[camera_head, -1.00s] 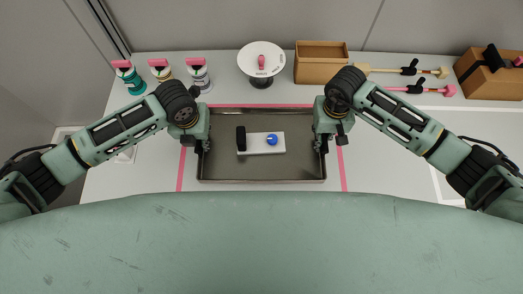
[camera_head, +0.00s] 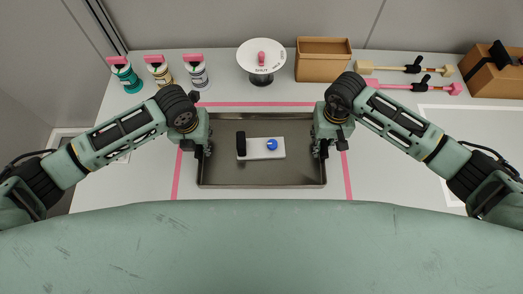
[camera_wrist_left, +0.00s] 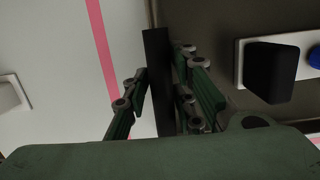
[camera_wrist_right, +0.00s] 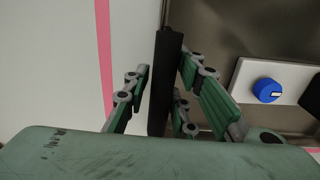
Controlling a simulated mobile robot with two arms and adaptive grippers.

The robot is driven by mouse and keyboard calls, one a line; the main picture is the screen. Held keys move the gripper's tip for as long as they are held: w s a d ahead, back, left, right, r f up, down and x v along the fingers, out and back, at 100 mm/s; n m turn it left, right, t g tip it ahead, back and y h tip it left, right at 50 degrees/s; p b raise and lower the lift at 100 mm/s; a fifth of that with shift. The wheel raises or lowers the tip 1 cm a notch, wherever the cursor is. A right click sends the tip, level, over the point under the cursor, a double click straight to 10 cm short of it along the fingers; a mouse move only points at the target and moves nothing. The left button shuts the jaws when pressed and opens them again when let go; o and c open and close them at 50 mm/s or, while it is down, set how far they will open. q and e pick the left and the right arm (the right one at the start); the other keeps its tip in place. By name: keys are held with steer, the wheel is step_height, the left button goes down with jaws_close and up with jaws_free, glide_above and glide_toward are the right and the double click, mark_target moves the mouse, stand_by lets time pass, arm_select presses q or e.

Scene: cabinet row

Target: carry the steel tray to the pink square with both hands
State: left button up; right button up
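The steel tray (camera_head: 262,185), dark and rectangular, lies between my two grippers. It appears within the pink square (camera_head: 347,177) outline; its side lines show outside the tray and its far line beyond it. I cannot tell whether the tray touches the table. A white block (camera_head: 262,156) with a black upright piece (camera_head: 241,145) and a blue knob (camera_head: 272,144) sits in the tray. My left gripper (camera_wrist_left: 158,85) has its fingers either side of the tray's dark left-side piece, closed on it. My right gripper (camera_wrist_right: 165,80) is closed likewise on the right side.
Several pink-topped bottles (camera_head: 157,71) stand at the back left. Two clamps (camera_head: 410,85) and a brown box (camera_head: 493,75) are at the back right. White table shows on both sides of the tray.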

arm_select(q)
steer(key=shift+o, duration=0.8)
steer(key=shift+s+d, duration=0.1)
arm_select(e)
steer(key=shift+o, duration=0.8)
steer(key=shift+a, duration=0.1)
arm_select(q)
steer(key=r, duration=0.4)
steer(key=s+r, duration=0.1)
steer(key=r, duration=0.6)
steer(key=shift+s+r, duration=0.35)
steer(key=shift+r, duration=0.05)
arm_select(e)
steer(key=shift+r, duration=0.15)
arm_select(q)
steer(key=shift+r, duration=0.1)
arm_select(e)
steer(key=shift+w+r, duration=0.1)
steer(key=shift+r, duration=0.25)
step_height(320, 180, up, 11)
steer(key=shift+r, duration=0.1)
